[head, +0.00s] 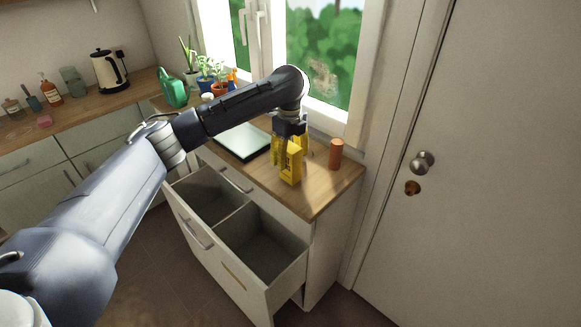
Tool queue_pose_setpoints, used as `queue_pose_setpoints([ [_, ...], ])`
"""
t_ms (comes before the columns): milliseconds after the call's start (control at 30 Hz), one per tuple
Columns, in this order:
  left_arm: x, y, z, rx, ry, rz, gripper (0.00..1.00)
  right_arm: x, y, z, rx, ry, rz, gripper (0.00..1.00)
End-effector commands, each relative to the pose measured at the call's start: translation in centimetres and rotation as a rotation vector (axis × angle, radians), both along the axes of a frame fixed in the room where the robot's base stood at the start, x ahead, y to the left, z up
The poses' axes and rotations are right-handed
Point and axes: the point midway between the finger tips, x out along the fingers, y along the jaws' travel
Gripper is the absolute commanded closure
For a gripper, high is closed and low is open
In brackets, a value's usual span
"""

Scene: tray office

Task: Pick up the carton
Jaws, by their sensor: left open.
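The carton (291,168) is a yellow box standing upright on the wooden counter top, near its middle right. My left gripper (290,147) reaches in from the left and points down over the carton. Its jaws are open and at the carton's upper part; I cannot tell whether they touch it. The gripper hides part of the carton's top. My right gripper is not in view.
A reddish-brown cylinder (336,154) stands right of the carton. A dark-edged flat tray or scale (244,142) lies to the left. Potted plants (204,80) and a green watering can (173,90) stand behind. An open drawer (262,250) juts out below the counter.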

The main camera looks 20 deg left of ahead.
Motion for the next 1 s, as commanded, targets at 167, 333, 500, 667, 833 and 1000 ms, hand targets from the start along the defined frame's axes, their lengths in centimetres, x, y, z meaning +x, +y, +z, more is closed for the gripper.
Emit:
queue_pose_setpoints([
  [167, 0.0, -0.1, -0.6, 0.0, 0.001, 0.0, 0.34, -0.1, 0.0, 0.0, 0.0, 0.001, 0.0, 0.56],
  [333, 0.0, -0.2, -2.5, -0.001, 0.004, 0.0, 0.34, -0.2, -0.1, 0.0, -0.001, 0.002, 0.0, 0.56],
  [500, 0.1, -0.2, -4.3, -0.001, 0.002, 0.001, 0.34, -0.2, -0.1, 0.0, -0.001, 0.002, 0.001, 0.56],
  [667, 0.1, -0.2, -5.3, -0.001, 0.0, 0.001, 0.34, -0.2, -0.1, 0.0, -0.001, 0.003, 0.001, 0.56],
  [833, 0.1, -0.1, -5.4, 0.0, 0.0, 0.001, 0.34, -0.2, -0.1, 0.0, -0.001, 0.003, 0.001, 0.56],
  [1000, 0.1, -0.1, -5.4, 0.0, 0.0, 0.001, 0.37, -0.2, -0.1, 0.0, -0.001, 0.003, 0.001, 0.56],
])
